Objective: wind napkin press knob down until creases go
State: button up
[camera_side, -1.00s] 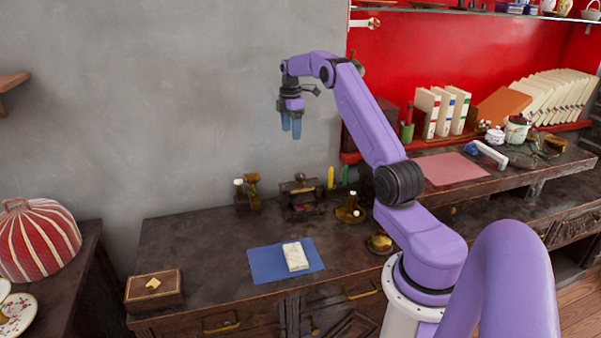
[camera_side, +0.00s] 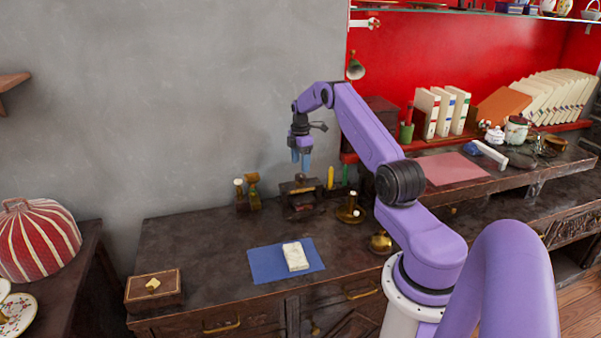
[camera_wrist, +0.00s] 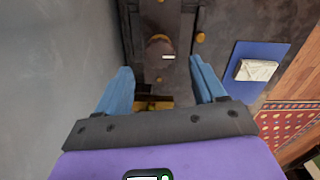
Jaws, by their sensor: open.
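The napkin press (camera_side: 303,203) looks like a small dark wooden frame at the back of the dark desk. In the wrist view, the press (camera_wrist: 180,22) shows from above, with a round brownish knob (camera_wrist: 158,43) on its top bar and a small pale mark beside the knob. My gripper (camera_side: 301,166) hangs above the press, pointing down, with its blue fingers apart and nothing between them. In the wrist view, the knob is centred a little beyond the fingertips of my gripper (camera_wrist: 162,68). A napkin inside the press cannot be made out.
A folded white cloth (camera_side: 295,256) lies on a blue mat (camera_side: 263,265) in front. Brass-and-wood items stand left (camera_side: 252,192) and right (camera_side: 350,210) of the press, near yellow (camera_side: 330,178) and green sticks. A wooden box (camera_side: 155,291) sits at the front left.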

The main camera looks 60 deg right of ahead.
aim_at(300, 175)
jog(key=shift+f, duration=2.3)
jog(key=c, duration=1.1)
